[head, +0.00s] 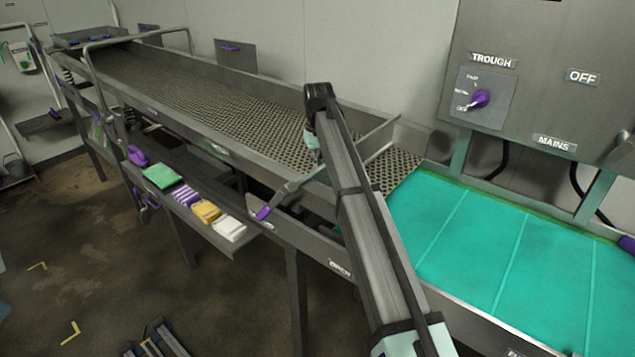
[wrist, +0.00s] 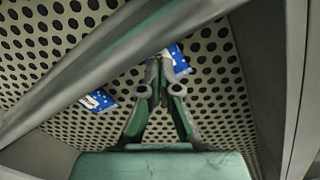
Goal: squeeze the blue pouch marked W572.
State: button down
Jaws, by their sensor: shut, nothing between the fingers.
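In the wrist view, my gripper (wrist: 160,60) is shut and empty above a perforated metal trough floor. A blue pouch with white parts (wrist: 181,62) shows right behind the fingertips, partly hidden by them. A second blue and white pouch (wrist: 98,101) lies on the floor to the left, partly hidden by a metal bar. No marking is readable on either, so I cannot tell which is W572. In the head view, my gripper (head: 312,140) reaches down into the trough (head: 210,90), and I see no pouch there.
A metal bar with a purple-ended handle (head: 263,213) crosses the trough by my gripper. A teal belt (head: 500,245) lies at the right, below the control box (head: 550,60). A side shelf (head: 238,247) holds folded cloths (head: 205,210). Trough walls stand close on both sides.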

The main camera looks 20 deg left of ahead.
jog(key=shift+f, duration=1.15)
jog(key=shift+s+d+f, duration=0.15)
jog(key=shift+s+f, duration=0.1)
jog(key=shift+f, duration=0.1)
dwell(1.8)
jog(key=shift+r, duration=0.1)
jog(key=shift+w+r+p, duration=0.2)
jog(key=shift+r+p, duration=0.2)
jog(key=shift+r, duration=0.5)
notch_tip(320, 180, up, 6)
jog(key=p, duration=0.3)
jog(key=shift+r, duration=0.2)
